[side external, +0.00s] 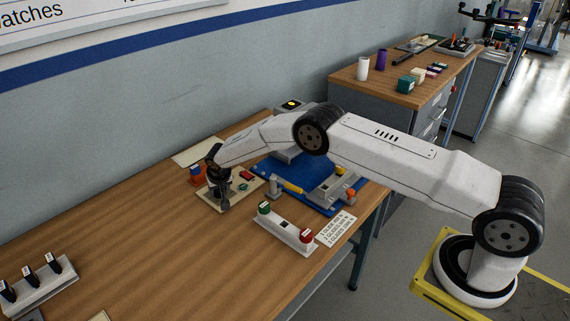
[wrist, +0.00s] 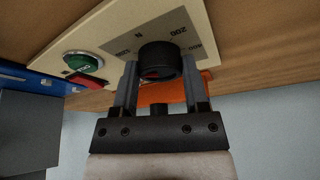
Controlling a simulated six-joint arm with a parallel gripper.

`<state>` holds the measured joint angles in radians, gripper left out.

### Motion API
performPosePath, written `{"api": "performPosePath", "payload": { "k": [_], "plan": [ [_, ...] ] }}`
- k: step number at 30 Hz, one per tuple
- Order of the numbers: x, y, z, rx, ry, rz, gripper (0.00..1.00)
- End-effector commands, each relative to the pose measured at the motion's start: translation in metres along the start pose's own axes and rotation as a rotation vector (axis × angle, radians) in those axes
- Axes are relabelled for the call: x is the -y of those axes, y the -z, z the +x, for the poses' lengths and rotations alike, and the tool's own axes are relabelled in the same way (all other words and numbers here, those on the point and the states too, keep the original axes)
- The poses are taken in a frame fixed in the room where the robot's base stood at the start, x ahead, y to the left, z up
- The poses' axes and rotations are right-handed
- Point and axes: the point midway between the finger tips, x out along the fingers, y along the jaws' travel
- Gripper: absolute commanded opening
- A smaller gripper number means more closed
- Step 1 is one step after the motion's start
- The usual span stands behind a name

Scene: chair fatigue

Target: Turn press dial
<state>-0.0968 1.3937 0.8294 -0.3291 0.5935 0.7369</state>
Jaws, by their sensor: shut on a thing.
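The press dial (wrist: 160,58) is a black round knob on a beige panel (wrist: 100,35) with a dark scale plate printed with numbers such as 200 and 400. In the wrist view my gripper (wrist: 160,80) has one finger on each side of the dial and is shut on it. A small red mark shows on the knob's lower face. In the side view my gripper (side external: 219,188) reaches down onto the beige panel (side external: 207,196) on the wooden table, and the dial is hidden there by the gripper.
A green button (wrist: 83,63) and a red switch (wrist: 86,80) sit beside the dial. A blue base (side external: 322,207) with a grey fixture is to the right. A white box (side external: 285,232) with green and red buttons stands in front. The table's left middle is clear.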

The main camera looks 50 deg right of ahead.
Motion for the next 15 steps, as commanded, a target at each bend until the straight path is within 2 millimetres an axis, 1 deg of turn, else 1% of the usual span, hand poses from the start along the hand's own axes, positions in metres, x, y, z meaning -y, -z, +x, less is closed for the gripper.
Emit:
{"api": "performPosePath", "payload": {
  "k": [8, 15],
  "plan": [
    [-0.0014, 0.0000, 0.0003, 0.001, 0.029, -0.071, 0.00],
    [-0.0019, 0.0003, 0.0003, 0.001, 0.074, -0.179, 0.00]
  ]
}}
